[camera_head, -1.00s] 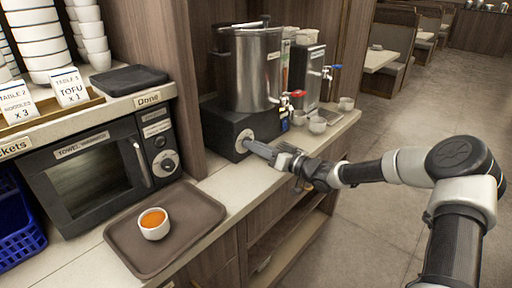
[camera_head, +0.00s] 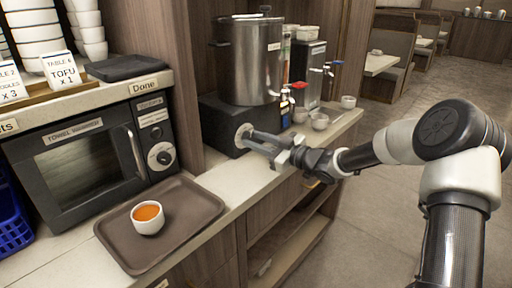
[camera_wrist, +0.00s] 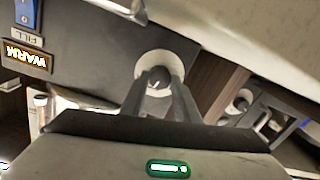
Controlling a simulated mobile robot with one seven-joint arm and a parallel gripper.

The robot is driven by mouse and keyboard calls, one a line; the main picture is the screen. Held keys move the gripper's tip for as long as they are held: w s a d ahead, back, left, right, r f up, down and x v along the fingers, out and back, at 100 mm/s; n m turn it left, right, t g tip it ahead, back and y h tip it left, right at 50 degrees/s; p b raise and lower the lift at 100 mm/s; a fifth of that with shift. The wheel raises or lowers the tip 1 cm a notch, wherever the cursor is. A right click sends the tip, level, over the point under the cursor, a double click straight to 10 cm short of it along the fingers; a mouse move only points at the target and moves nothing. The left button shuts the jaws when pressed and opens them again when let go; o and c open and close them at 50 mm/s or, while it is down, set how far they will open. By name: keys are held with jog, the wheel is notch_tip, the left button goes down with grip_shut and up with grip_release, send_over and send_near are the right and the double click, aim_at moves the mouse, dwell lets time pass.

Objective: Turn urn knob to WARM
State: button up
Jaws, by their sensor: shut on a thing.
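The steel urn (camera_head: 250,62) stands on a black base (camera_head: 218,124) on the counter. Its knob (camera_wrist: 158,77) sits in a pale round dial (camera_head: 241,131) on the base's front face. My gripper (camera_head: 251,139) reaches the dial from the right; in the wrist view both fingers (camera_wrist: 160,92) are shut on the knob. The wrist view also shows an orange-lit WARM label (camera_wrist: 25,57), upside down, beside a FILL label (camera_wrist: 25,34). The fingers hide part of the dial, and I cannot read the knob's pointer.
A towel warmer (camera_head: 82,160) stands left of the urn, with a brown tray (camera_head: 190,217) and a cup of orange liquid (camera_head: 148,218) in front. Small white cups (camera_head: 319,122) and a second dispenser (camera_head: 309,75) stand to the right. The floor right of the counter is clear.

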jog(key=shift+f+n+b, duration=0.15)
jog(key=shift+n+b, duration=1.15)
jog(key=shift+n, duration=0.4)
jog(key=o, duration=1)
jog(key=shift+o, duration=0.2)
jog(key=shift+d, duration=0.15)
jog(key=p+v, duration=0.3)
jog(key=v, duration=1.4)
jog(key=shift+s+r, duration=0.2)
jog(key=shift+s, duration=0.1)
